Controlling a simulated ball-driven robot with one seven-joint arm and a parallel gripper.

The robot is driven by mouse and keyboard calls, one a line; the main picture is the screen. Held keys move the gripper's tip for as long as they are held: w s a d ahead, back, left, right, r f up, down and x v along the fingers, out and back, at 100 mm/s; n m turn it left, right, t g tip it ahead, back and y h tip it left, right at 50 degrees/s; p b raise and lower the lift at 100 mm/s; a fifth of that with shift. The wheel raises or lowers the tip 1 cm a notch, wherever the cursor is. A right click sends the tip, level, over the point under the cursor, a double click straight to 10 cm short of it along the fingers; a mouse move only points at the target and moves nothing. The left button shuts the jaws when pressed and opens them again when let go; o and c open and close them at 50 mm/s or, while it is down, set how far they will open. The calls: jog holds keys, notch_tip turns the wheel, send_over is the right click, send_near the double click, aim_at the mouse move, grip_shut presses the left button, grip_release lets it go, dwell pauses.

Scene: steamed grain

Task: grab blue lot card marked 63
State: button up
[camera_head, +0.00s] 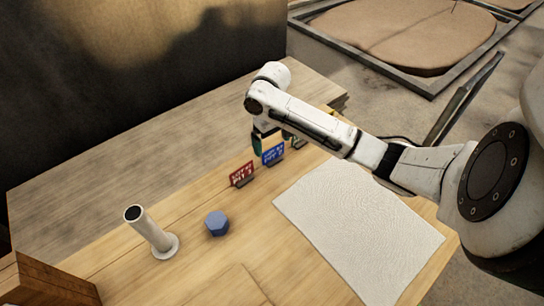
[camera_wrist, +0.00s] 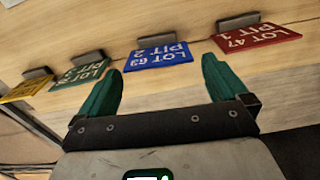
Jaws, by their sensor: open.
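The blue lot card (camera_wrist: 158,56) reads "LOT 63 PIT 2" upside down in the wrist view and stands in a small dark holder. In the head view the blue card (camera_head: 272,154) stands between the red card and a partly hidden green one. My gripper (camera_wrist: 160,78) is open, with its two green fingers apart and nothing between them. In the wrist view the blue card lies just beyond the fingertips, within the gap's width. In the head view my gripper (camera_head: 258,144) hangs beside the blue card, and one green finger shows.
The red card (camera_wrist: 256,37), "LOT 47 PIT 1", and the green card (camera_wrist: 80,76) flank the blue one. A yellow card (camera_wrist: 28,89) stands beyond the green. A blue hexagonal piece (camera_head: 217,223), a white cylinder (camera_head: 151,231) and a white cloth (camera_head: 360,225) are on the table.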

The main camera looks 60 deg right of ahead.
aim_at(273, 159)
jog(key=shift+s+f, duration=0.2)
jog(key=shift+f, duration=2.4)
jog(key=c, duration=0.7)
